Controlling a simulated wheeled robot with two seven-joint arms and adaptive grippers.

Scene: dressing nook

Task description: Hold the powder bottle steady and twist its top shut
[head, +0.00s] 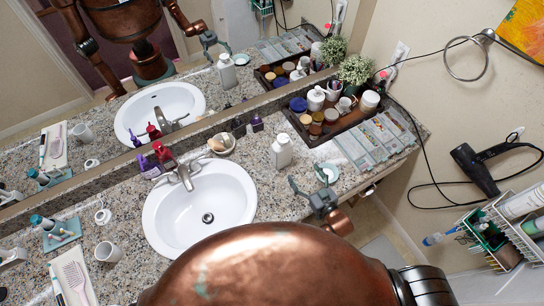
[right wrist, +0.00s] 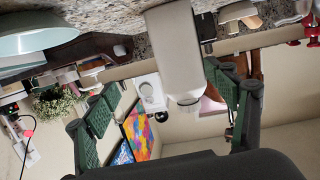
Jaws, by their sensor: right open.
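The powder bottle (head: 282,151) is white and stands upright on the speckled counter, right of the sink. Its narrower white top (head: 282,138) is on it; how tightly it sits cannot be told. My right gripper (head: 307,179) is open and empty at the counter's front edge, on the near side of the bottle and apart from it. In the right wrist view the bottle (right wrist: 174,48) hangs upside down in the picture, between the spread green fingers of my right gripper (right wrist: 163,90), with its top (right wrist: 186,104) showing. My left gripper is not in view.
A pale round dish (head: 331,172) lies right beside my right gripper. A dark tray (head: 337,127) of jars and a clear organizer (head: 372,140) stand behind it. The sink (head: 200,208) and faucet (head: 180,175) are left. The mirror runs along the back. Bare counter surrounds the bottle.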

